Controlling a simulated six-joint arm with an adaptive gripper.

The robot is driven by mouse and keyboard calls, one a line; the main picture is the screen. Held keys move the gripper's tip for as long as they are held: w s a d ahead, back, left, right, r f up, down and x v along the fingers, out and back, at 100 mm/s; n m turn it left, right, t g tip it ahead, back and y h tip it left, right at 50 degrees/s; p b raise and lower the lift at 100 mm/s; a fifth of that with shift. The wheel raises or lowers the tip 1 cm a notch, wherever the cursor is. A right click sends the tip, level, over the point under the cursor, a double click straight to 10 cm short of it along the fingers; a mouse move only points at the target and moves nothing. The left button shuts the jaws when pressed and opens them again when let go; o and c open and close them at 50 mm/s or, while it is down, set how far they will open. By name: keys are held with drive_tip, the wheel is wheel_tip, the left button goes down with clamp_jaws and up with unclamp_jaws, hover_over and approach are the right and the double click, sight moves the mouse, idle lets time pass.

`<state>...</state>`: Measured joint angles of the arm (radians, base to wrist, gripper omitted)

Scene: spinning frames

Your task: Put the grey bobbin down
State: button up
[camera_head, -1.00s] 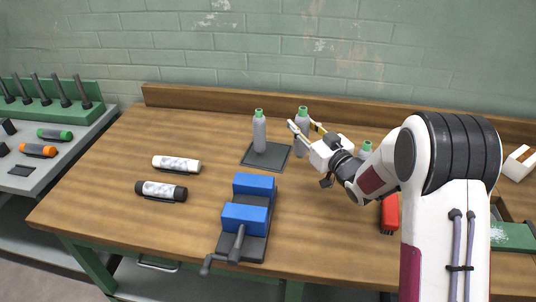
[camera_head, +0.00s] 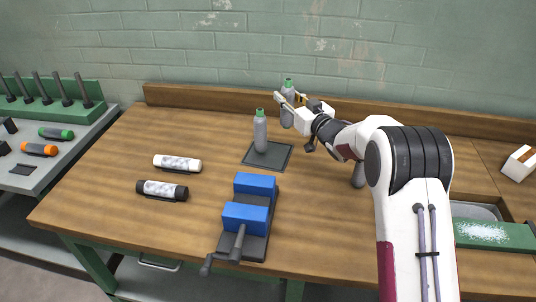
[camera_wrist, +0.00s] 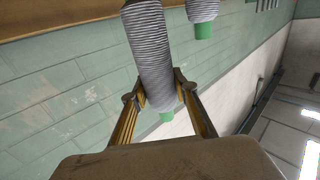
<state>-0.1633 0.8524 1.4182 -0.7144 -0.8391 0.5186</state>
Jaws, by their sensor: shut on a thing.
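My gripper (camera_head: 289,103) is shut on a grey bobbin (camera_head: 287,88) with a green tip, near the back of the bench. It holds the bobbin roughly upright, the fingers around its upper part. In the wrist view the ribbed grey bobbin (camera_wrist: 150,50) lies between both fingers, its green end toward the palm. The head view suggests it is above the bench, but its lower end is partly unclear. A second grey bobbin (camera_head: 260,135) stands on a dark square plate (camera_head: 252,157), left of and nearer than the held one; it also shows in the wrist view (camera_wrist: 203,12).
A blue-jawed vise (camera_head: 249,217) stands in front of the plate. A white roll (camera_head: 177,163) and a black-ended roll (camera_head: 162,190) lie to the left. A grey object (camera_head: 358,174) is partly hidden by my arm. A wooden backboard (camera_head: 200,101) bounds the rear.

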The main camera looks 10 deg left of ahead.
sight(287, 124)
drive_tip(key=shift+f, duration=0.1)
idle(0.3)
drive_tip(key=shift+f, duration=3)
drive_tip(key=shift+f, duration=1.9)
drive_tip(key=shift+f, duration=0.1)
drive_tip(key=o, duration=1.2)
drive_tip(key=shift+c, duration=0.2)
drive_tip(key=shift+s+d, duration=0.1)
drive_tip(key=v, duration=1.1)
drive_tip(key=shift+s+d, duration=0.2)
drive_tip(key=shift+s, duration=0.2)
